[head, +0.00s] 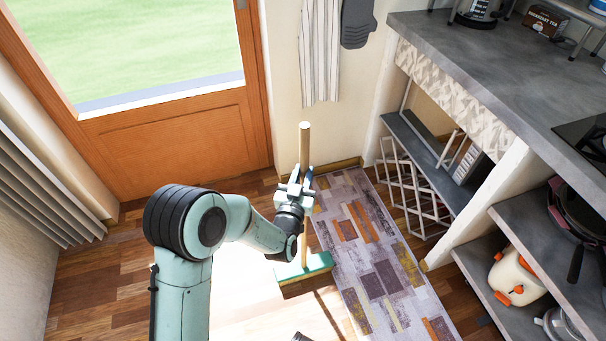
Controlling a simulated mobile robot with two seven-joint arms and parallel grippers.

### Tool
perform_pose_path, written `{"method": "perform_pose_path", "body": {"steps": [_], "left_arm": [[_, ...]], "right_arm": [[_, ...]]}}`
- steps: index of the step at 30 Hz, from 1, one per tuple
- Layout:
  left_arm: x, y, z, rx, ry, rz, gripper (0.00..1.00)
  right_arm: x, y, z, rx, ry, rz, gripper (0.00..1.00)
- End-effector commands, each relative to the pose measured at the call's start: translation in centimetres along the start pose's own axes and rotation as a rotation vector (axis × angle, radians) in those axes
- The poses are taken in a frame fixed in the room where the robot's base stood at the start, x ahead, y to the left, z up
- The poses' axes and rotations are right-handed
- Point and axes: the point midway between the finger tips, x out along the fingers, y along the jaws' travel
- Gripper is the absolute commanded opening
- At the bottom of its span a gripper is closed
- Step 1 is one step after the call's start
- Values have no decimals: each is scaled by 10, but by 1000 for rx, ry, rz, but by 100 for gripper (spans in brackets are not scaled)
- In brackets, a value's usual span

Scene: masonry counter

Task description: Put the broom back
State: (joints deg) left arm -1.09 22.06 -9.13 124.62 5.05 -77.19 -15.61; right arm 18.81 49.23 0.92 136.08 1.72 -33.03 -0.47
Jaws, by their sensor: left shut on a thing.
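The broom has a light wooden handle (304,143) and a green head (304,268). It stands about upright, with its head low near the left edge of the patterned rug. My left gripper (295,187) is shut on the handle of the broom, partway up. The gripper and wrist hide part of the handle, and I cannot tell whether the bristles touch the floor.
A patterned rug (366,250) runs along the grey masonry counter (480,80) on the right. A white lattice rack (410,190) stands under the counter. A wooden door (185,150) is behind, and a cloth (320,60) hangs on the wall. Wooden floor on the left is clear.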

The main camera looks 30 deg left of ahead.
Motion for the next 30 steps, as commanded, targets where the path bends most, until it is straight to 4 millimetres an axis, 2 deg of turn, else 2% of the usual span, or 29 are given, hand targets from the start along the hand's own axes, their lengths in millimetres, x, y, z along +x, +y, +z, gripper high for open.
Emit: {"method": "perform_pose_path", "body": {"steps": [2, 3, 5, 17, 20, 30], "left_arm": [[1, 0, -1, -1, 7, 0, 0], [0, 0, 1, 0, 0, 0, 36], [0, 0, 1, 0, 0, 0, 51], [0, 0, -3, 0, 0, 0, 51], [-15, 0, -2, 0, -4, 1, 51], [-92, 0, -2, 0, -4, 2, 51]], "right_arm": [[2, 2, 2, 2, -6, 3, 51], [1, 2, 2, 2, -6, 3, 51], [1, 2, 2, 2, -6, 3, 51], [-4, -3, -3, -2, 9, -5, 51], [-5, -5, -6, -5, 18, -10, 51], [-12, -12, -15, -12, 49, -22, 51]]}}
